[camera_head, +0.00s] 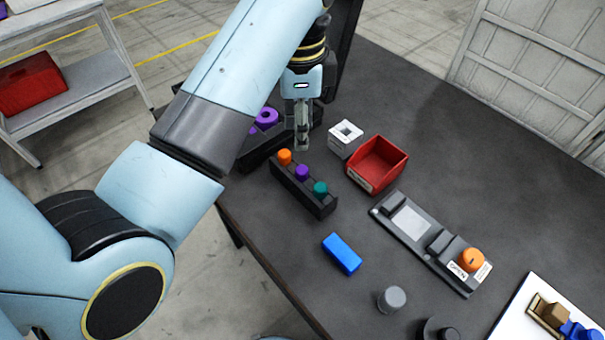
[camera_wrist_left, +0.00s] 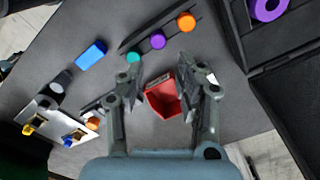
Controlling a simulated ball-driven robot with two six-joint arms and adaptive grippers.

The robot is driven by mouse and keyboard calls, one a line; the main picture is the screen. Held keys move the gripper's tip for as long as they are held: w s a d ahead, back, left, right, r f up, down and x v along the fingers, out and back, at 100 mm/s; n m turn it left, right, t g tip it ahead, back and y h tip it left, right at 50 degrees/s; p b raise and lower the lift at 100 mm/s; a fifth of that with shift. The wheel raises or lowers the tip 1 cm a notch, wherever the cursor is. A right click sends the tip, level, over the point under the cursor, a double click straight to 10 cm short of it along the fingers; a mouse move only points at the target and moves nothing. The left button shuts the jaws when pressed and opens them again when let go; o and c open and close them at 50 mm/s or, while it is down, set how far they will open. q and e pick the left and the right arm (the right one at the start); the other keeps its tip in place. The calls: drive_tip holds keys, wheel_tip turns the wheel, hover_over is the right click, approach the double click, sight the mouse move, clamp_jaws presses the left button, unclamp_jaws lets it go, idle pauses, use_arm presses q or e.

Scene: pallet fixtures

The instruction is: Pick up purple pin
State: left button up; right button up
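The purple pin (camera_head: 302,172) stands in the middle of a black rack (camera_head: 317,205). An orange pin (camera_head: 284,156) and a teal pin (camera_head: 321,188) stand on either side of it. The purple pin (camera_wrist_left: 158,41) also shows in the left wrist view, beyond my fingers. My left gripper (camera_head: 302,140) is above the table just behind the rack's orange end. In the left wrist view my left gripper (camera_wrist_left: 157,80) has its fingers spread apart with nothing between them. It does not touch the purple pin. My right gripper is not in view.
A red bin (camera_head: 400,170) and a white box (camera_head: 344,140) stand right of the rack. A dark case with a purple ring (camera_head: 266,117) lies behind it. A blue block (camera_head: 341,253), a fixture with an orange knob (camera_head: 471,260) and a grey cylinder (camera_head: 391,299) are nearer.

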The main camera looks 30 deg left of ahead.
use_arm(q)
hover_over(302, 170)
drive_tip(key=f, duration=0.4)
drive_tip(key=shift+a+f, duration=0.3)
drive_tip(key=shift+f, duration=0.05)
drive_tip(key=f, duration=0.1)
drive_tip(key=f+p, duration=0.1)
drive_tip(key=f, duration=0.2)
drive_tip(key=shift+d+f, duration=0.15)
drive_tip(key=shift+d, duration=0.1)
drive_tip(key=shift+w+f, duration=0.1)
drive_tip(key=shift+f, duration=0.4)
clamp_jaws()
